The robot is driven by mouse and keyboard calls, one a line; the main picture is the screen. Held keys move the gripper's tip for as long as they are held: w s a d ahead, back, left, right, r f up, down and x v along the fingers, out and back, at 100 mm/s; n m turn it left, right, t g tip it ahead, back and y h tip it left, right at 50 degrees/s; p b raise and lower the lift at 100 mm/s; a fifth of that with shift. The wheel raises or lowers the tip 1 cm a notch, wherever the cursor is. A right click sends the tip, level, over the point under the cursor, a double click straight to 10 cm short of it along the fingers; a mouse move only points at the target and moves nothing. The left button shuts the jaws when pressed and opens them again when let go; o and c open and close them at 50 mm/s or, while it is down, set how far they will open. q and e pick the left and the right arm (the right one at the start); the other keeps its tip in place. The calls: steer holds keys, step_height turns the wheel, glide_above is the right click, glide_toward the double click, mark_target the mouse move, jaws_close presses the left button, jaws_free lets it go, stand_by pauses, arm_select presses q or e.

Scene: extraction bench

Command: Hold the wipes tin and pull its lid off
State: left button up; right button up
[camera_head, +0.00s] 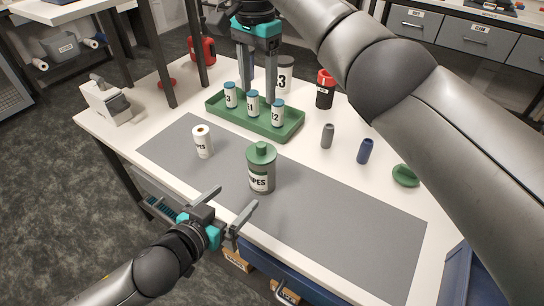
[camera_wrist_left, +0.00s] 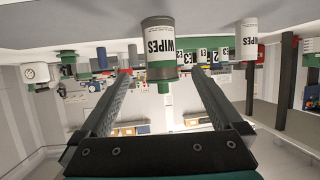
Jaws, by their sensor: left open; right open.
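The wipes tin (camera_head: 262,180) is a grey-green can with a white label, upright on the grey mat. Its green lid (camera_head: 262,153) with a knob is on top. In the left wrist view the tin (camera_wrist_left: 158,40) appears upside down, ahead of the fingers, lid (camera_wrist_left: 160,72) downward. My left gripper (camera_head: 238,196) is open and empty, low in front of the tin, fingers pointing toward it but apart from it.
A white wipes roll (camera_head: 203,146) stands left of the tin. The green tray (camera_head: 290,132) holds several blue-capped vials. Grey (camera_head: 327,137) and blue (camera_head: 365,152) cylinders and a green object (camera_head: 405,176) stand to the right. The grey mat (camera_head: 340,225) is clear right of the tin.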

mark_target(257, 177)
arm_select(q)
steer(key=x, duration=1.5)
steer(key=shift+w+d, duration=0.1)
steer(key=shift+w, duration=0.1)
steer(key=shift+c, duration=0.4)
jaws_close()
stand_by(0.3)
